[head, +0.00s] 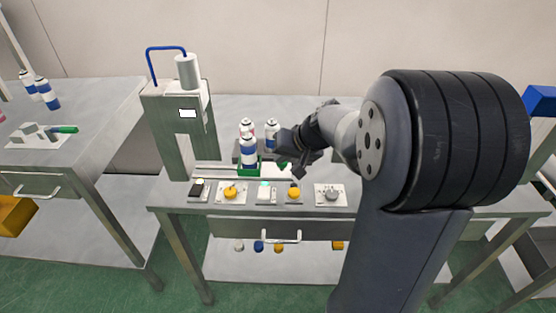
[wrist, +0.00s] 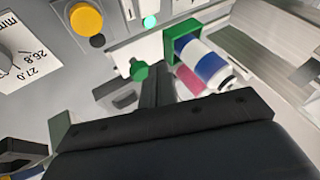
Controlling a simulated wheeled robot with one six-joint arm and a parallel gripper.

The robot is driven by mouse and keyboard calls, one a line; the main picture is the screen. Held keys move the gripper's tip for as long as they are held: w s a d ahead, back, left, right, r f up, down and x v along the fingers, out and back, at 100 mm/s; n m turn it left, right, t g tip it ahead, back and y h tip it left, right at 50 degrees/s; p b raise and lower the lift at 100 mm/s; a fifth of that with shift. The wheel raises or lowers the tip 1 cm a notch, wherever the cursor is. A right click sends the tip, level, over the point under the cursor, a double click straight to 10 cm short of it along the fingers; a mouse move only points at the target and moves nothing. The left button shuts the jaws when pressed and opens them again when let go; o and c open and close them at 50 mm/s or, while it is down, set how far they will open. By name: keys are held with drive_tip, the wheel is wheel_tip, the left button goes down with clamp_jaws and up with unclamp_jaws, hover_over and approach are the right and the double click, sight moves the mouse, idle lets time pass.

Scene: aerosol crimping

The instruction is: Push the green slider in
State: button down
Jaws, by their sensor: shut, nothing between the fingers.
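The green slider shows as a square green holder (head: 241,170) around the base of a blue-and-white can (head: 249,150), in front of the tall grey crimping machine (head: 172,130). The holder (wrist: 169,50) and can (wrist: 205,62) also show in the wrist view. A round green knob (wrist: 139,70) sits to the holder's left there; I cannot tell whether the two are joined. My gripper (head: 284,158) is shut and empty, right of the holder in the head view. In the wrist view its fingertips (wrist: 153,76) are close beside the knob; contact is unclear.
A row of controls lines the table's front edge: a yellow button (head: 230,191), another yellow one (head: 294,193) and a grey dial (head: 332,194). More cans (head: 271,133) stand behind the holder. A side table (head: 95,95) at left carries cans and a green-handled device.

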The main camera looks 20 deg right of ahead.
sight(263, 170)
drive_tip(key=x, duration=0.7)
drive_tip(key=shift+w+a+f, duration=0.1)
drive_tip(key=shift+w+f, duration=0.05)
drive_tip(key=shift+f, duration=0.1)
drive_tip(key=w+a, duration=0.1)
drive_tip(key=a, duration=0.3)
drive_tip(key=w+a, duration=0.1)
drive_tip(key=a, duration=0.3)
drive_tip(key=w+a+p, duration=0.1)
drive_tip(key=a, duration=0.3)
drive_tip(key=shift+w+r, duration=0.1)
drive_tip(key=shift+w, duration=0.3)
